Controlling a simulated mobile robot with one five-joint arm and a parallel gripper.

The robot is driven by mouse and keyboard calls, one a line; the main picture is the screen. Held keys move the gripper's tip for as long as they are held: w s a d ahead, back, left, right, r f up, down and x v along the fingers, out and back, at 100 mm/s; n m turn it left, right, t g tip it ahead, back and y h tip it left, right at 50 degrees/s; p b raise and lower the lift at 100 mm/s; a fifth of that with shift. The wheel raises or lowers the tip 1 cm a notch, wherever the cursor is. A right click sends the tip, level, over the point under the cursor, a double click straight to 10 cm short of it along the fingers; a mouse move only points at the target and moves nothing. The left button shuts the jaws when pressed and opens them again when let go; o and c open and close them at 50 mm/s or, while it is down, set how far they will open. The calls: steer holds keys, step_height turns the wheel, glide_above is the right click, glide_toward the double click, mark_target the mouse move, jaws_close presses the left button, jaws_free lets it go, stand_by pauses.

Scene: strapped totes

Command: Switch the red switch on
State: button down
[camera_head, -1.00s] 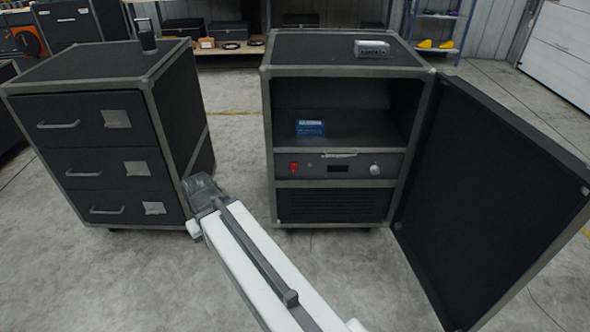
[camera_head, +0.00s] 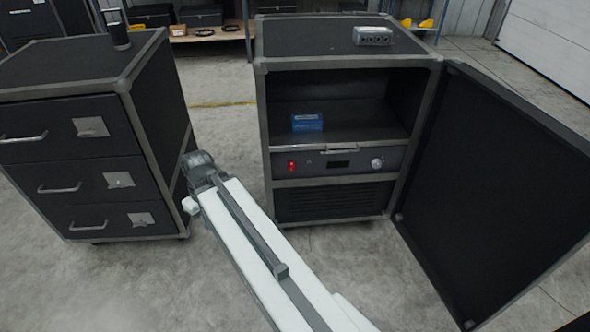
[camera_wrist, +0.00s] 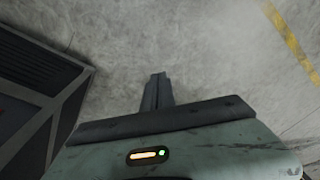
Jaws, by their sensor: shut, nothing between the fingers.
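The red switch (camera_head: 291,166) is a small red rocker at the left end of the grey panel (camera_head: 345,162) in the open black cabinet. Which way it is set is too small to tell. In the wrist view my gripper (camera_wrist: 158,78) is shut and empty, with its fingers together above bare concrete floor. The cabinet's dark side (camera_wrist: 40,85) is at the left of that view, apart from the fingers. In the head view my arm reaches forward to the left of the cabinet, and the gripper's fingers cannot be made out there.
The cabinet door (camera_head: 490,190) stands wide open to the right. A blue box (camera_head: 307,122) sits on the shelf above the panel, and a grey box (camera_head: 372,36) on top of the cabinet. A drawer unit (camera_head: 75,150) stands at the left, close to my arm's end.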

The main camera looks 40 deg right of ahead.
steer(key=s+d+r+n+t, duration=0.1)
steer(key=s+d+n+t, duration=0.1)
steer(key=d, duration=1)
steer(key=s+d+r+n+t, duration=0.1)
steer(key=d+n+t, duration=0.1)
steer(key=d, duration=1)
steer(key=s+d+r+n+t, duration=0.1)
steer(key=s+d+n+t, duration=0.1)
steer(key=d, duration=1.1)
steer(key=shift+s+r+n+h+b, duration=0.25)
steer(key=shift+s+n+h+b, duration=0.05)
steer(key=shift+n, duration=0.6)
steer(key=shift+d+f, duration=0.1)
steer(key=shift+f, duration=0.05)
